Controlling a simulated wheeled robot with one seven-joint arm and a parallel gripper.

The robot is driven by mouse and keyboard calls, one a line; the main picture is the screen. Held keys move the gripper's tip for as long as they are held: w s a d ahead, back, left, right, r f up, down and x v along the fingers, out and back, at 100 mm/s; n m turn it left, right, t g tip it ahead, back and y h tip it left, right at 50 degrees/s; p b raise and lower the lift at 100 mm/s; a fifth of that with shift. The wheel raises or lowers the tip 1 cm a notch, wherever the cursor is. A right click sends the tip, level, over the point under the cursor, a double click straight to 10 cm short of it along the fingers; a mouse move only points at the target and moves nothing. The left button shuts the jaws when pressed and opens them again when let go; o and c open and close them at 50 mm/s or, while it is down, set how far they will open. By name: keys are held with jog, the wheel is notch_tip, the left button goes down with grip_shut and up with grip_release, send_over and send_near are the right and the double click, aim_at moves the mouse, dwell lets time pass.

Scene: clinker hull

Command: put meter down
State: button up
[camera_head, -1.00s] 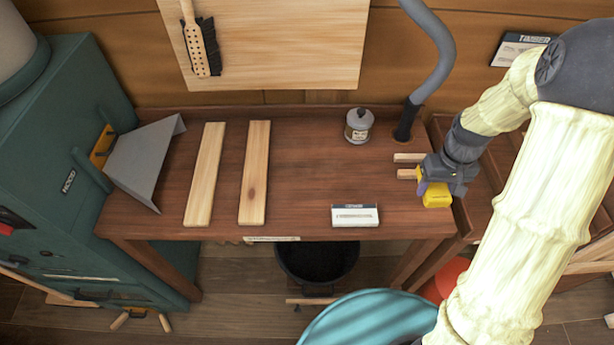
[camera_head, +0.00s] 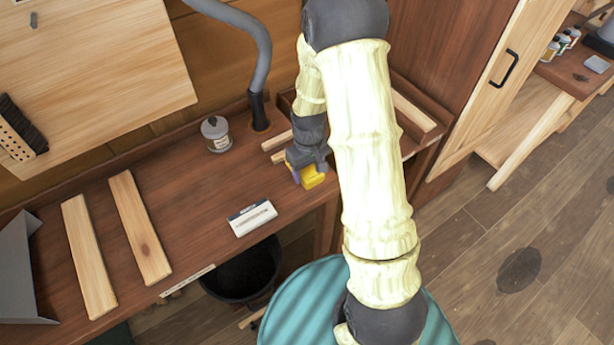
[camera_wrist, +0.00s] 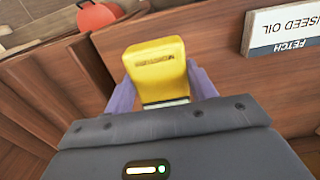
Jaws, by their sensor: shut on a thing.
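The meter (camera_head: 312,177) is a small yellow block at the right end of the brown workbench (camera_head: 195,222). My gripper (camera_head: 306,170) is shut on it. In the wrist view the yellow meter (camera_wrist: 157,70) sits between the two purple fingers of my gripper (camera_wrist: 160,92). The meter is above or close to the bench top near its front right edge; I cannot tell whether it touches.
A white labelled card (camera_head: 252,217) lies left of the meter. A grey-lidded jar (camera_head: 216,134) stands behind, beside a grey hose (camera_head: 262,70). Two wood planks (camera_head: 140,228) lie on the left. A dark bucket (camera_head: 243,272) is below the bench front.

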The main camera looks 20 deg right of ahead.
aim_at(309, 170)
jog(key=shift+f+p, duration=0.3)
jog(key=shift+f, duration=1.7)
jog(key=shift+f, duration=0.2)
jog(key=o, duration=1.1)
notch_tip(309, 170, up, 12)
jog(key=shift+r+b, duration=0.2)
jog(key=shift+b, duration=0.6)
